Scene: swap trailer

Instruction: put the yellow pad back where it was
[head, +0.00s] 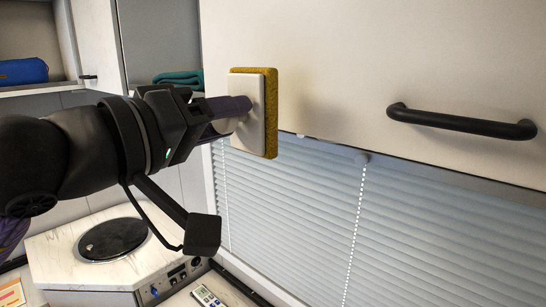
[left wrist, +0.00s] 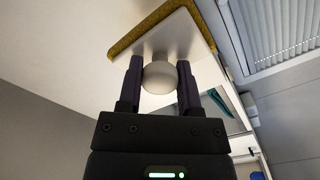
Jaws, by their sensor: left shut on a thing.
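The yellow pad (head: 271,112) is a sponge-like block on a pale backing plate (head: 240,86) with a round knob. My left gripper (head: 243,107) is shut on the knob, and the pad is upright in front of the white cabinet door, its yellow face turned toward the door. In the left wrist view the knob (left wrist: 168,78) sits between the two fingers of the gripper (left wrist: 160,85), and the pad's yellow edge (left wrist: 150,28) shows beyond the plate. I cannot tell whether the pad touches the door. My right gripper is not in view.
The cabinet door (head: 330,60) has a black handle (head: 462,123) at right. Window blinds (head: 300,215) hang below it. A counter (head: 60,250) with a round black lid (head: 112,240) is lower left. Shelves hold a blue pouch (head: 22,72) and a teal cloth (head: 180,78).

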